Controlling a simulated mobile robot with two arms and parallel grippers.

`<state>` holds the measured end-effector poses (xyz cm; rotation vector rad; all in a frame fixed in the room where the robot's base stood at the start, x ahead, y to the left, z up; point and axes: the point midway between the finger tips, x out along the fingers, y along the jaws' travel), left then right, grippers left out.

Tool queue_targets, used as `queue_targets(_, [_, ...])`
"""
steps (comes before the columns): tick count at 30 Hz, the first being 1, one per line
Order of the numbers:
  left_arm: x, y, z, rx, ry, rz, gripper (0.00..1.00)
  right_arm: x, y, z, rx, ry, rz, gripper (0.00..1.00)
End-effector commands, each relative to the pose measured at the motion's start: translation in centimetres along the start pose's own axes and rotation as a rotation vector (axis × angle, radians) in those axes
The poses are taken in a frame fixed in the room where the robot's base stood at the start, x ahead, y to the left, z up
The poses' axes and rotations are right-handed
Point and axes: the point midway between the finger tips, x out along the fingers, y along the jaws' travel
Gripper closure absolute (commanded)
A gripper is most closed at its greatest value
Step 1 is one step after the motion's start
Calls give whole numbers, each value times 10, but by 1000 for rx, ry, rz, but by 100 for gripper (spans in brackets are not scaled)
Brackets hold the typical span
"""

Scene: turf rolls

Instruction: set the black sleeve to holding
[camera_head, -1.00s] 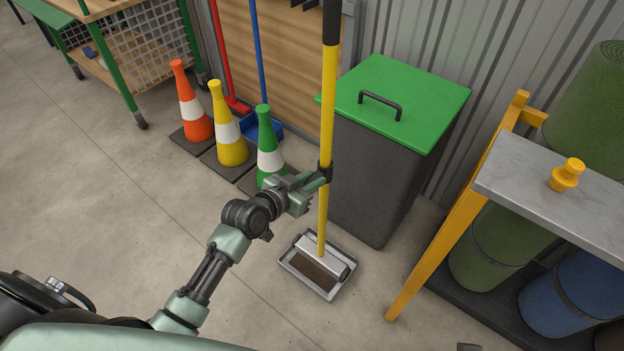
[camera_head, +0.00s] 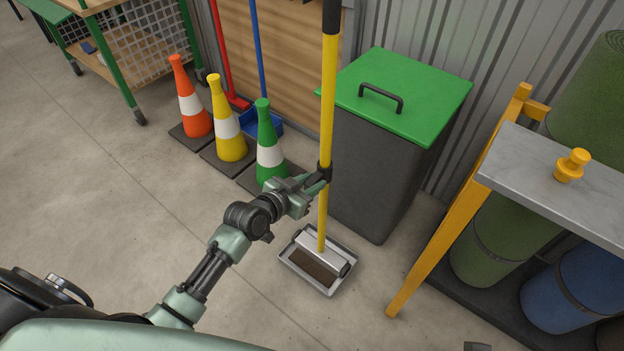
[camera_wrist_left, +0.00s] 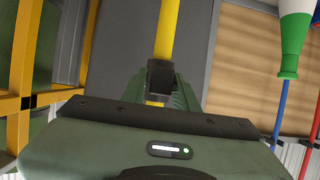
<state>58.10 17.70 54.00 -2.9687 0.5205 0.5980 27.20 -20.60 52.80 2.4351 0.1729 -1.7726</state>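The black sleeve (camera_head: 325,173) sits partway up an upright yellow pole (camera_head: 328,110). The pole has a black grip at its top. Its wide metal head with a dark strip (camera_head: 318,262) stands in a shallow grey tray (camera_head: 291,264) on the floor. My left gripper (camera_head: 320,178) is at the sleeve. In the left wrist view its green fingers (camera_wrist_left: 161,88) flank the black sleeve (camera_wrist_left: 160,76) closely on both sides and look closed on it. The fingertips' exact contact is partly hidden.
A dark bin with a green lid (camera_head: 395,95) stands close behind the pole. Orange (camera_head: 190,100), yellow (camera_head: 226,120) and green (camera_head: 268,145) cones stand left. A yellow-legged rack (camera_head: 465,205) with turf rolls is right. The floor at left is clear.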

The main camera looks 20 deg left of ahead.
Motion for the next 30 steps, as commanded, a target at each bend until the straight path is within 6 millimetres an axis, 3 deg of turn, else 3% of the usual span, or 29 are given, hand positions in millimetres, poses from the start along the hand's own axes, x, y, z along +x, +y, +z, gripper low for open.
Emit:
queue_targets(11, [-2, 0, -2, 1, 3, 0, 56, 0, 0, 0, 0, 0, 0, 56])
queue_targets(18, [-36, 0, -2, 3, 1, 0, 56, -10, 0, -5, 0, 4, 0, 56])
queue_targets(24, [-67, 0, -1, 2, 1, 0, 56, 27, -1, -3, -2, -18, -3, 56])
queue_targets(30, [-78, 0, -1, 1, 2, 0, 56, 39, -2, -2, -3, -21, -4, 56])
